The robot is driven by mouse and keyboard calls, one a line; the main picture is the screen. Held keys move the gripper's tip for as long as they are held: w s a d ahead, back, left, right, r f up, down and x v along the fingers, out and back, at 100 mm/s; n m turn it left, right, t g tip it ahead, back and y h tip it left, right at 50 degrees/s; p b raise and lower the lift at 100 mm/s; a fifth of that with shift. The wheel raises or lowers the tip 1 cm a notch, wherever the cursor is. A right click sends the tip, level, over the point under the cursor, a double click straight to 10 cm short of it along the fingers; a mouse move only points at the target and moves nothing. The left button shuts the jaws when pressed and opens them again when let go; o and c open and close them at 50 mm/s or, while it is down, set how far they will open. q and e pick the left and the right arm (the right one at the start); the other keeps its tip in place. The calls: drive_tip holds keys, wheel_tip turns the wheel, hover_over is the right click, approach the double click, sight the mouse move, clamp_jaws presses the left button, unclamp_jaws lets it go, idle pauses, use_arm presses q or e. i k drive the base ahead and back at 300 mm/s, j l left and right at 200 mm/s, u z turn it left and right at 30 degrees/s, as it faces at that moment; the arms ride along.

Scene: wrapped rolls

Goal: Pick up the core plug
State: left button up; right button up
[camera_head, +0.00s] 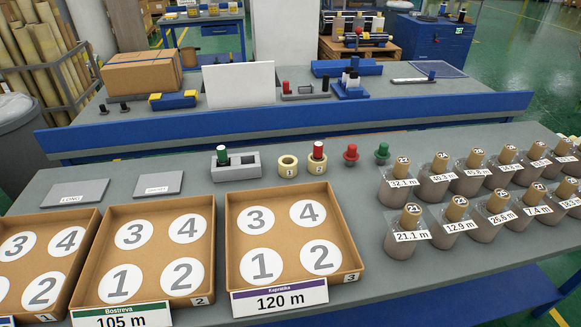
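Several small plug-like pieces stand near the far edge of the front table. A red plug (351,154) and a green plug (382,153) stand free side by side. Another red plug (318,150) sits in the top of a cream roll (317,166). A second green plug (222,155) stands in the left part of a grey two-part block (237,168). A second cream roll (288,166) stands between the block and the red-topped roll, its hole open. I cannot tell which piece is the core plug. Neither gripper shows in the view.
Cardboard trays with numbered circles, such as the 120 m tray (346,222), fill the left and middle front. Wrapped rolls with length labels, such as the 21.1 m roll (407,237), crowd the right. A blue-edged bench (270,121) stands behind. Bare tabletop lies between trays and wrapped rolls.

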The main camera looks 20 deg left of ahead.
sight(382, 154)
drive_tip(key=i+l+z, duration=0.25)
drive_tip(key=l, duration=0.2)
drive_tip(key=i+l+z, duration=0.2)
drive_tip(key=l, duration=0.2)
drive_tip(key=i+l+z, duration=0.25)
drive_tip(key=l, duration=0.1)
